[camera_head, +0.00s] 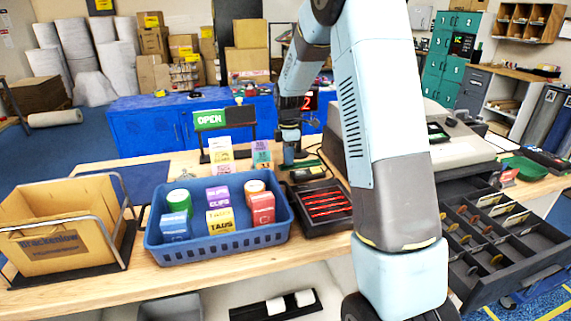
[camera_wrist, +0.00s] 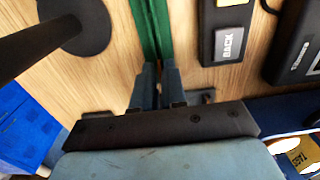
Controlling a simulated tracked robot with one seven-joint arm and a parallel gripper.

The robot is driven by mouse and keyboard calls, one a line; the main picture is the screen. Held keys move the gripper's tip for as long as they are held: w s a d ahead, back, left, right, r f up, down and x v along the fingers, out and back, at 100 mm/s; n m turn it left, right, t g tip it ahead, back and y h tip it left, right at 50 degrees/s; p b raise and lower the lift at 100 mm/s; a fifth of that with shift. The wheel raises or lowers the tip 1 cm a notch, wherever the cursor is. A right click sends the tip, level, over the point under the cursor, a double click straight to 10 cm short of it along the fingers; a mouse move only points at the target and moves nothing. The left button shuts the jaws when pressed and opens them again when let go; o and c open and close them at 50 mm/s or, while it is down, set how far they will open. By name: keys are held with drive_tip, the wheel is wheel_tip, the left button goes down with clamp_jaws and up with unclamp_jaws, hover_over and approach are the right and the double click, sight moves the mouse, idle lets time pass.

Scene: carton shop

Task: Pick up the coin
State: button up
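My gripper (camera_head: 288,155) reaches down to the wooden counter behind the blue basket in the head view. In the wrist view my gripper (camera_wrist: 159,72) has its two blue-grey fingers close together at a green strip (camera_wrist: 150,25) over the wood. Small round coin-like pieces (camera_head: 497,260) lie in compartments of the open black drawer (camera_head: 520,262) at the right of the head view.
The blue basket (camera_head: 165,256) holds small boxes and cans. A black tray with red sticks (camera_head: 326,202) is right of it. An OPEN sign (camera_head: 211,118) stands beside my gripper. A brown box (camera_head: 60,238) is at left. A device with a BACK key (camera_wrist: 229,43) is close to the fingers.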

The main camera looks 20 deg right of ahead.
clamp_jaws()
drive_tip(key=shift+r, duration=0.1)
drive_tip(key=shift+r, duration=0.35)
wheel_tip(320, 180, up, 3)
drive_tip(key=shift+f, duration=0.2)
drive_tip(key=s+d+r, duration=0.1)
drive_tip(key=s+r, duration=0.8)
drive_tip(key=s, duration=0.5)
drive_tip(key=shift+d+r, duration=0.25)
drive_tip(key=shift+d, duration=0.05)
